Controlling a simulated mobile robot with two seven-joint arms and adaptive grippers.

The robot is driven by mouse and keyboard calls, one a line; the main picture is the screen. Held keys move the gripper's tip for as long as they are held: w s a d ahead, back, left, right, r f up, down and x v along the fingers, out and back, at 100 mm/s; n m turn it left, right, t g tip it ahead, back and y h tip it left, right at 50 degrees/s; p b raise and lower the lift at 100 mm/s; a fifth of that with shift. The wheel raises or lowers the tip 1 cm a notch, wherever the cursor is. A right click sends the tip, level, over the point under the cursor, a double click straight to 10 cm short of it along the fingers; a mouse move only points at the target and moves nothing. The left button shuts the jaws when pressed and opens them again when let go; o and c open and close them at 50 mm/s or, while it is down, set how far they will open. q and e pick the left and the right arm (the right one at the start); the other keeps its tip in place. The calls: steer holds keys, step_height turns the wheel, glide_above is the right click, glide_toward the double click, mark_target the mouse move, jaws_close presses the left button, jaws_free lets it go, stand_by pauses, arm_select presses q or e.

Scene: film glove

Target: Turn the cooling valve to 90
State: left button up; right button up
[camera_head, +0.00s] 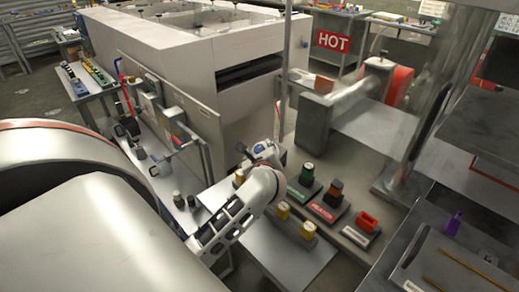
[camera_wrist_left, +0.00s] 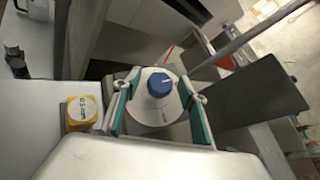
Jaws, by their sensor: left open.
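The cooling valve appears as a blue knob (camera_wrist_left: 160,85) with a pale pointer mark, on a round white dial plate (camera_wrist_left: 158,112). In the head view, the blue knob (camera_head: 262,147) shows just beyond my left gripper (camera_head: 255,152). In the left wrist view, my left gripper (camera_wrist_left: 162,92) is open, with one teal-lined finger on each side of the dial and knob. I see gaps between fingers and knob; whether the fingertips touch the dial's edge I cannot tell. The dial's numbers are too small to read. My right gripper is not in view.
A yellow-sided block with a round label (camera_wrist_left: 82,112) stands left of the gripper. A large white machine (camera_head: 180,60) is behind. A red HOT sign (camera_head: 333,41) hangs further back.

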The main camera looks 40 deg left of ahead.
arm_select(q)
steer(key=shift+w+a+f, duration=0.1)
steer(key=shift+w+a, duration=0.05)
steer(key=c, duration=1.1)
